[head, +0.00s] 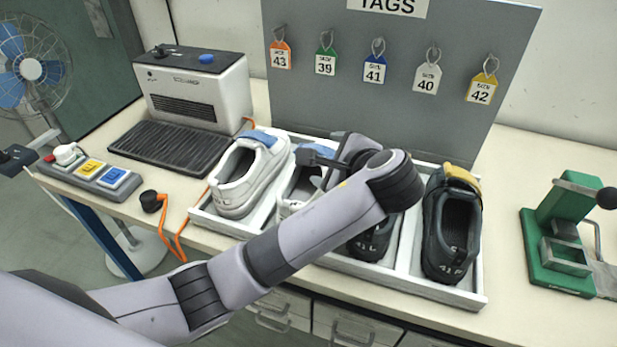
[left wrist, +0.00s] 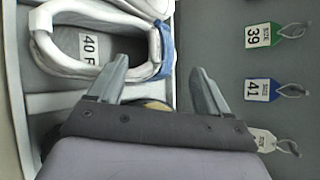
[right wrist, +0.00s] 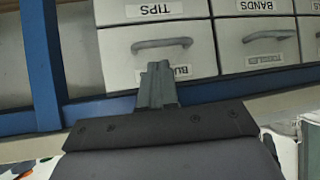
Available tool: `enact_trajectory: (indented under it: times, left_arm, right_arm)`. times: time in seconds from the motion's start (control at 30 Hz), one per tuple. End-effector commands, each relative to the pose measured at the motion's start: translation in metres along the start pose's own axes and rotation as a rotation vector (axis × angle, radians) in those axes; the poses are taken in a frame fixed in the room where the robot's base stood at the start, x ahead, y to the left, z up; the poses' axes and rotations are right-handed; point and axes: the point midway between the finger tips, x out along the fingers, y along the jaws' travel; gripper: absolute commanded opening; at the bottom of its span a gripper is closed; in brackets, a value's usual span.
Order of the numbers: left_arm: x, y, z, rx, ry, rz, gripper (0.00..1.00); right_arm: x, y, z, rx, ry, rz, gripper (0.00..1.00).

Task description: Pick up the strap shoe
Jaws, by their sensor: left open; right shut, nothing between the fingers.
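A white shoe with a blue strap (head: 248,172) lies leftmost in a white shoe tray (head: 478,298). A second white shoe (head: 296,190), partly covered by my arm, lies beside it; its insole reads 40 R in the left wrist view (left wrist: 60,55), with its blue strap near my finger. Two dark shoes are further right: one (head: 366,246) marked 41 L, mostly hidden, and one (head: 452,232) marked 41 R with a yellow strap. My left gripper (left wrist: 158,85) is open and empty beside the second white shoe's strap end. My right gripper (right wrist: 157,82) is shut and empty, facing the drawers.
A grey tag board (head: 400,110) with several hanging size tags stands behind the tray. A grey machine (head: 200,90) and button box (head: 90,172) are at left, a green fixture (head: 558,235) at right. Drawers (right wrist: 155,45) and a blue frame (right wrist: 40,60) face my right gripper.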

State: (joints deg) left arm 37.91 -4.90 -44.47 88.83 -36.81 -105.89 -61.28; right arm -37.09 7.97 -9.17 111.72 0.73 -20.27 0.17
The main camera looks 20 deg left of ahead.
Motion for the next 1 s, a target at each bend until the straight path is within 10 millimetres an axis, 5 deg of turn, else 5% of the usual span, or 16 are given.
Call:
enact_trajectory:
  times: [0.5, 0.83, 1.0]
  left_arm:
    - [0.063, 0.000, 0.002, 0.001, -0.004, 0.002, 0.78]
    - [0.071, 0.000, 0.001, -0.001, -0.001, 0.001, 0.78]
    - [0.071, 0.000, 0.001, 0.000, -0.002, 0.001, 0.26]
  right_arm:
    - [-0.003, 0.000, -0.002, 0.000, -0.004, 0.001, 0.00]
    - [-0.003, 0.000, -0.002, 0.000, -0.004, 0.001, 0.00]
    - [-0.003, 0.000, -0.002, 0.000, -0.004, 0.001, 0.00]
